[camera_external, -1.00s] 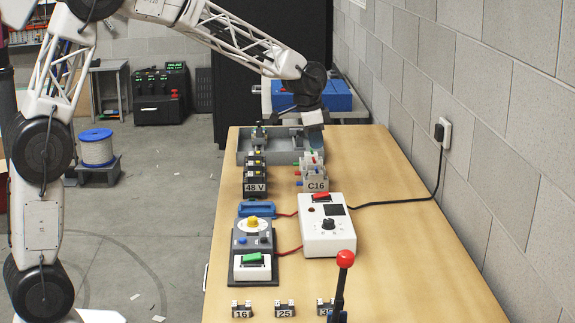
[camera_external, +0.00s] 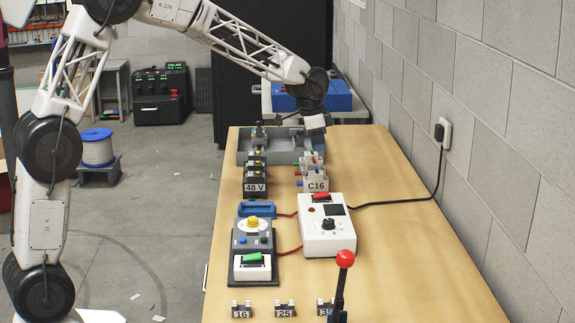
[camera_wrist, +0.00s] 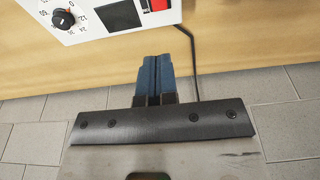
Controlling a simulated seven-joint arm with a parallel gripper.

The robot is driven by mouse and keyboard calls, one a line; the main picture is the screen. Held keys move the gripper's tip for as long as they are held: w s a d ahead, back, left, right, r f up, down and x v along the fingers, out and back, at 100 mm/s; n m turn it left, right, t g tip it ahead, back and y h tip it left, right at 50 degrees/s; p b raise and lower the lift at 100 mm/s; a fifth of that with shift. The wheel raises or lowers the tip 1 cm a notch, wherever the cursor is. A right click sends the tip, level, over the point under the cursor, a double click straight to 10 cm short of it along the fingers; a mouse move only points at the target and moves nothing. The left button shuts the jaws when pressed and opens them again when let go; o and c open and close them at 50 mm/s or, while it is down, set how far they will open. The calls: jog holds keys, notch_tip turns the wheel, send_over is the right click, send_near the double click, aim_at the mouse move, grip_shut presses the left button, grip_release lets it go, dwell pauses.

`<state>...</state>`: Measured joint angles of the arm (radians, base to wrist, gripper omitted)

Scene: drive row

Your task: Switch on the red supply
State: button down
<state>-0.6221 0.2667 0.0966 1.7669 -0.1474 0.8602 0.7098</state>
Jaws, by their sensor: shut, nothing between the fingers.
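The white supply box (camera_external: 329,242) stands on the bench, with a red rocker switch (camera_external: 321,197) at its far edge, a dark display and a black dial. A red lead runs from it to the grey unit on its left. In the wrist view the box (camera_wrist: 92,16) is at the top left, and its red switch (camera_wrist: 159,4) is cut off by the top edge. I cannot tell which way the rocker is tipped. My gripper (camera_wrist: 154,58) is shut and empty, apart from the box. In the external view it hangs over the bench's far end, its fingertips hard to see.
A grey unit (camera_external: 240,256) with a green rocker and yellow knob stands left of the box. Black 48 V blocks (camera_external: 256,188) and pale C16 blocks (camera_external: 315,184) stand beyond. A red-knobbed lever (camera_external: 345,259) rises in front. A black cable (camera_external: 400,202) runs to the wall socket.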

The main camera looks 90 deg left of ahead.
aim_at(322, 194)
jog(key=f, duration=0.4)
jog(key=w+f, duration=0.1)
jog(key=f, duration=0.3)
jog(key=w+f, duration=0.1)
jog(key=f, duration=0.4)
jog(key=shift+w, duration=0.25)
jog(key=shift+f, duration=0.1)
jog(key=shift+w+f+g, duration=0.2)
jog(key=shift+f+g, duration=0.1)
jog(key=shift+g, duration=0.1)
jog(key=shift+s+f, duration=0.2)
jog(key=shift+s, duration=0.05)
jog(key=shift+s+r, duration=0.3)
jog(key=shift+s, duration=0.35)
